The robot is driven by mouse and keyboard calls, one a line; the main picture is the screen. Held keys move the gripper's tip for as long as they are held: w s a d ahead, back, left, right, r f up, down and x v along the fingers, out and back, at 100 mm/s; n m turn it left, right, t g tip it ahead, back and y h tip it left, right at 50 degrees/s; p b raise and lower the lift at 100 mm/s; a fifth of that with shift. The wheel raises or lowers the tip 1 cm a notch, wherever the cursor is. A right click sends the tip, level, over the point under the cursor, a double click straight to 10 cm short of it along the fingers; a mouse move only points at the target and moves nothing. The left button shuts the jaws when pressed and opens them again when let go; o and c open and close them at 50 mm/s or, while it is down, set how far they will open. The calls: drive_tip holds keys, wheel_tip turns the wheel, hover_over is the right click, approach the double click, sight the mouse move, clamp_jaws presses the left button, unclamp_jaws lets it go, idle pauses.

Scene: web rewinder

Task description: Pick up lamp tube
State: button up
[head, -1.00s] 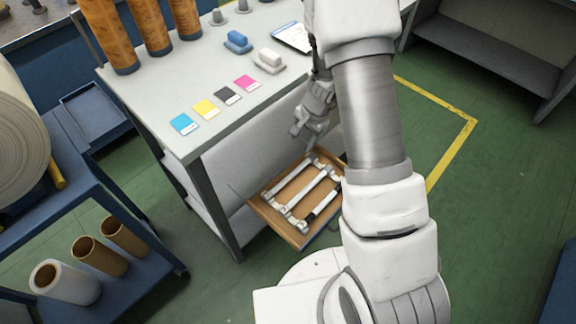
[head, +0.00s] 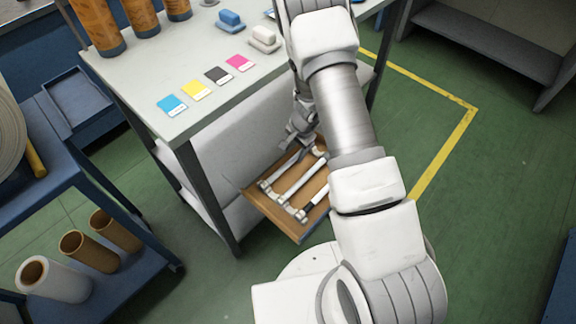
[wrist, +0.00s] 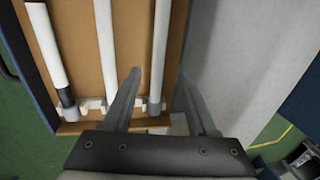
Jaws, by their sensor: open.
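Three white lamp tubes lie side by side in notched white holders in a pulled-out wooden drawer (head: 262,211). In the wrist view, one tube (wrist: 45,45) has a dark band near its end. A plain tube (wrist: 105,45) is in the middle, and another plain tube (wrist: 160,45) is on the right. My gripper (wrist: 158,72) is open and empty. Its fingers point along the right tube, one to each side of it in the picture. In the head view my gripper (head: 301,140) is over the far edge of the drawer. The gap down to the tube is hard to judge.
A grey-white bench (head: 140,80) stands above the drawer, with colour cards and blocks on top. The cabinet's pale side panel (wrist: 240,50) is close to the right finger. A blue cart (head: 110,260) with cardboard cores stands at the left. Green floor is clear at the right.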

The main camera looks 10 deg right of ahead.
sight(293, 159)
drive_tip(key=f, duration=0.1)
drive_tip(key=f+b, duration=0.1)
drive_tip(key=f, duration=0.1)
drive_tip(key=f+b, duration=0.1)
drive_tip(key=f, duration=0.1)
drive_tip(key=shift+w+a, duration=0.15)
drive_tip(key=shift+w, duration=0.2)
clamp_jaws()
